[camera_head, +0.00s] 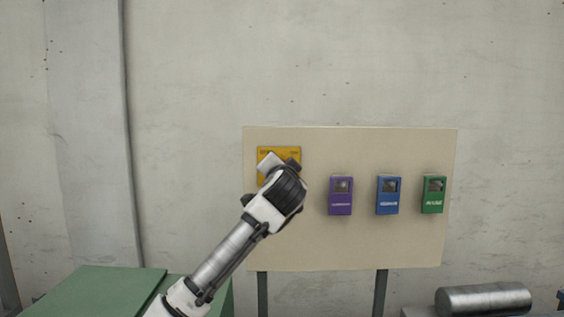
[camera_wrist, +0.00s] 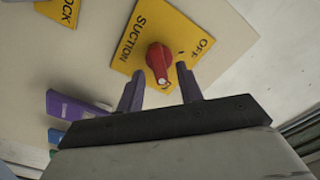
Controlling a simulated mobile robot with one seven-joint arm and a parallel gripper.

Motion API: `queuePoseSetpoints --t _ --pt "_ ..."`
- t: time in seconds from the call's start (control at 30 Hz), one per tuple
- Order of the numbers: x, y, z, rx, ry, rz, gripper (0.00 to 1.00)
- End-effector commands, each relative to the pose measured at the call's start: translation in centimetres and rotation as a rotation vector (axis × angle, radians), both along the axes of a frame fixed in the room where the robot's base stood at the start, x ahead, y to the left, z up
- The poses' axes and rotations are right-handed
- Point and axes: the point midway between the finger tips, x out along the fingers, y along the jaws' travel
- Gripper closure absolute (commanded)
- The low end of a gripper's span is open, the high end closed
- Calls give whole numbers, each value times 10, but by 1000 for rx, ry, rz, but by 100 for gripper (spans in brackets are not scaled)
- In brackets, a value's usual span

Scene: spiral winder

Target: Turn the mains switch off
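In the wrist view a yellow plate (camera_wrist: 190,27) carries a red rotary knob (camera_wrist: 157,57) with a pale pointer end. The words SUCTION and OFF are readable on the plate; I read no mains label. In the head view the yellow plate (camera_head: 266,153) is at the panel's upper left, mostly covered by my wrist. My gripper (camera_wrist: 159,71) is open, its two purple fingers apart. In the picture the fingertips lie on either side of the knob's lower end; I cannot tell whether they touch it. The fingers are hidden in the head view.
The beige panel (camera_head: 350,245) stands on posts before a concrete wall. Purple (camera_head: 340,204), blue (camera_head: 388,202) and green boxes (camera_head: 432,202) are to the right. Another yellow plate (camera_wrist: 62,10), lettering cut off, shows in the wrist view. A green cabinet (camera_head: 105,290) is at lower left.

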Motion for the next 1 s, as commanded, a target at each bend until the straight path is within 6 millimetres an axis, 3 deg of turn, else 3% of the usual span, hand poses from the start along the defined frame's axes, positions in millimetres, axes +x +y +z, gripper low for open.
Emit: queuePoseSetpoints --t 0.4,0.7,1.0 --pt "11 0 -1 1 0 0 64" --pt "11 0 0 1 0 0 100" --pt "11 0 -1 -19 0 -1 100"
